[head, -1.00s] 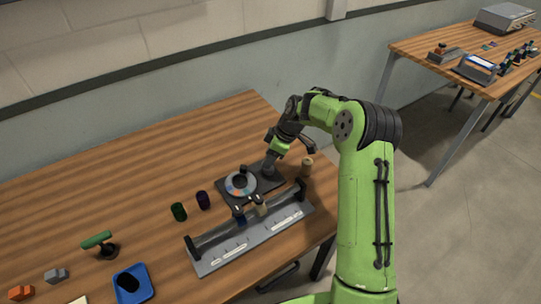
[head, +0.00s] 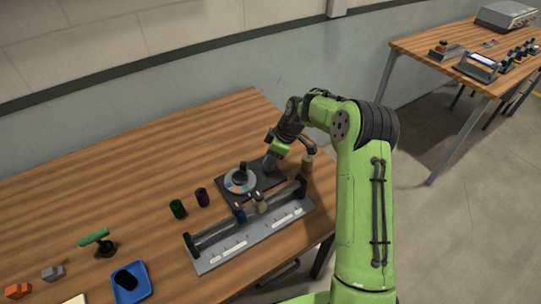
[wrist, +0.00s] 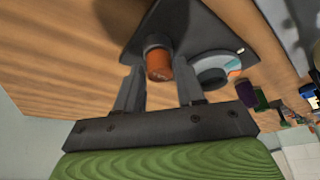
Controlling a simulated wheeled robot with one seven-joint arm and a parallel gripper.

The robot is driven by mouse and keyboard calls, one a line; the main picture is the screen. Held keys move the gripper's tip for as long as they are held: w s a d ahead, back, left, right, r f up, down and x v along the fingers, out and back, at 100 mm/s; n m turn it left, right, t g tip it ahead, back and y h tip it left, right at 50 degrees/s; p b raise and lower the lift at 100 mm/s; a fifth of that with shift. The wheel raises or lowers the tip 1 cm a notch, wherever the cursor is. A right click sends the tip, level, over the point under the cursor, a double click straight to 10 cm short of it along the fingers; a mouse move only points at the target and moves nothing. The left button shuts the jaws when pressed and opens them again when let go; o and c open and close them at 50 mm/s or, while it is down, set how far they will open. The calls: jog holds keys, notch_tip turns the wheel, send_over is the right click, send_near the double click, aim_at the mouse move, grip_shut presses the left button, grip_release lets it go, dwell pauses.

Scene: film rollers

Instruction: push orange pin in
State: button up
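The orange pin (wrist: 158,66) shows in the wrist view as a short orange cylinder, its end facing the camera, in a dark collar (wrist: 155,42) on a dark plate (wrist: 195,28). My gripper (wrist: 158,76) is open, with one finger on each side of the pin and a visible gap to it. In the head view my gripper (head: 271,161) is low at the right end of the dark plate (head: 228,197), and the pin is hidden there. A grey dial (head: 235,187) with a black knob sits on the same plate, to the left.
A grey rack (head: 222,258) with rollers stands in front of the plate. A purple roller (head: 202,198) and a green roller (head: 178,209) stand to the left. A blue tray (head: 143,291) lies front left. The back-left table is clear.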

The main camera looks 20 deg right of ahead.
jog(key=shift+o, duration=1.3)
jog(key=p+v, duration=0.3)
jog(key=v, duration=1.2)
jog(key=shift+r, duration=0.35)
jog(key=shift+s, duration=0.1)
